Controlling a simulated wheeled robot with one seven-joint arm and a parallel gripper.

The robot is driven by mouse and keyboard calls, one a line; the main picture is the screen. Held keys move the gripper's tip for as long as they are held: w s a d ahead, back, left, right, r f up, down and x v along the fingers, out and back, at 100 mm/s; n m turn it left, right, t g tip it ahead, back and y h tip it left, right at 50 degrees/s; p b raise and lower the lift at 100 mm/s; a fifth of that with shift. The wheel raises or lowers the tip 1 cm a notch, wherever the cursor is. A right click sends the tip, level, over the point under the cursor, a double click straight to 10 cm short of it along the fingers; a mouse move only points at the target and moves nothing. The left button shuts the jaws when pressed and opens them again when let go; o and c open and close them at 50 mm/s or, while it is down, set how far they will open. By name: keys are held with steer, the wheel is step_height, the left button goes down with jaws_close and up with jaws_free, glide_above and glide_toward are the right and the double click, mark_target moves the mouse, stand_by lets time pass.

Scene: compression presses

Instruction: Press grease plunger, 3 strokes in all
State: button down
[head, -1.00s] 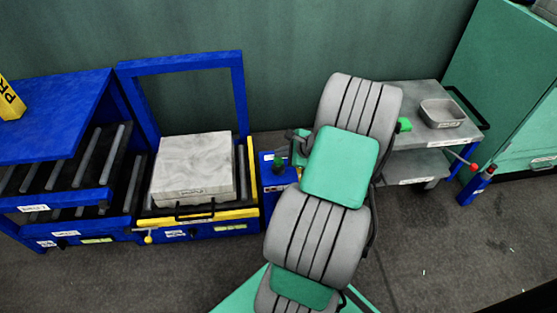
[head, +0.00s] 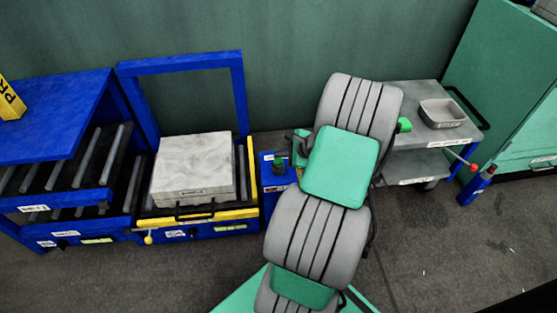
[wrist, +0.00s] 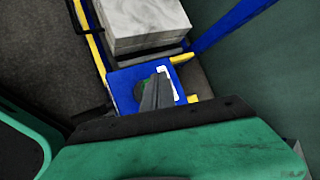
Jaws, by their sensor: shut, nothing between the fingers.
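The grease plunger shows in the head view as a dark green knob (head: 279,163) on top of a small blue box (head: 274,181), between the press and my arm. In the wrist view a green bit of the knob (wrist: 143,87) shows beside my gripper (wrist: 157,84) above the blue box (wrist: 124,92). My gripper is shut and empty, its grey fingers together. They hide much of the knob, and I cannot tell whether they touch it. In the head view my arm hides most of my gripper.
The blue press frame (head: 240,95) with a grey block (head: 193,167) stands left of the box. A roller conveyor (head: 75,190) is further left. A grey cart (head: 410,92) with a tray (head: 443,113) stands right of my arm. The wall is close behind.

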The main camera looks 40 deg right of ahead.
mark_target(281, 162)
stand_by(0.4)
steer(key=shift+f, duration=0.4)
steer(key=shift+f+b, duration=0.35)
steer(key=shift+f, duration=0.65)
stand_by(0.7)
steer(key=shift+r, duration=0.15)
steer(key=shift+r+p, duration=1.2)
steer(key=shift+p, duration=0.15)
step_height(281, 162, up, 5)
steer(key=p, duration=0.5)
steer(key=shift+r, duration=0.15)
